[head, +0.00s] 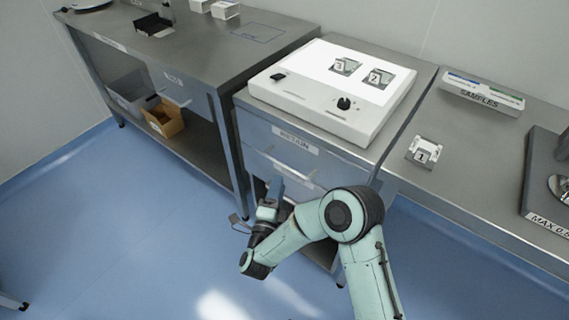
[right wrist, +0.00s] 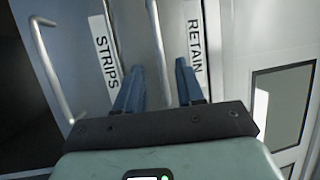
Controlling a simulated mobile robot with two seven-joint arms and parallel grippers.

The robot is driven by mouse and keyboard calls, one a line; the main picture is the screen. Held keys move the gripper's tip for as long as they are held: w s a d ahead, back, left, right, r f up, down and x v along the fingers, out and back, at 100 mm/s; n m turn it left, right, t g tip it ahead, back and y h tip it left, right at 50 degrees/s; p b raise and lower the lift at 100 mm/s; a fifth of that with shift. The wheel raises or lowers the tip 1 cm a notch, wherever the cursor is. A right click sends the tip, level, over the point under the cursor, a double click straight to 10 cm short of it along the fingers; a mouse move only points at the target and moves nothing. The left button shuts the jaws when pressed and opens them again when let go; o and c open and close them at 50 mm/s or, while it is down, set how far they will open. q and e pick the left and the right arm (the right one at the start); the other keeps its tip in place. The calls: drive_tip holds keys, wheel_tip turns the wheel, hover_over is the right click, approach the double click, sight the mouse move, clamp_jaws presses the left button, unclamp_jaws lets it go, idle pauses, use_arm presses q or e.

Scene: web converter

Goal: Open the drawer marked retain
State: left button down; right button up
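The RETAIN drawer is the top one in the grey metal cabinet; its white label (head: 295,140) also shows in the right wrist view (right wrist: 194,45), turned sideways. A bar handle (right wrist: 158,45) runs beside this label, on the side toward the STRIPS label (right wrist: 105,50) of the drawer below. The drawers look closed. My right gripper (right wrist: 158,88) is open and empty, with its blue fingers pointing at the drawer fronts. In the right wrist view the handle shows between the fingers; I cannot tell the gap in depth. My right gripper also shows in the head view (head: 277,186), in front of the cabinet. My left gripper is not in view.
A white light box (head: 310,110) with a black knob stands on the cabinet. Another handle (right wrist: 50,70) lies beyond the STRIPS label. A bench with bins on its lower shelf stands at left; a counter with a SAMPLES rack (head: 480,95) is at right.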

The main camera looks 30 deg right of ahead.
sight(284, 165)
drive_tip(key=x, duration=0.7)
drive_tip(key=shift+w+d, duration=0.15)
drive_tip(key=shift+w, duration=0.15)
clamp_jaws()
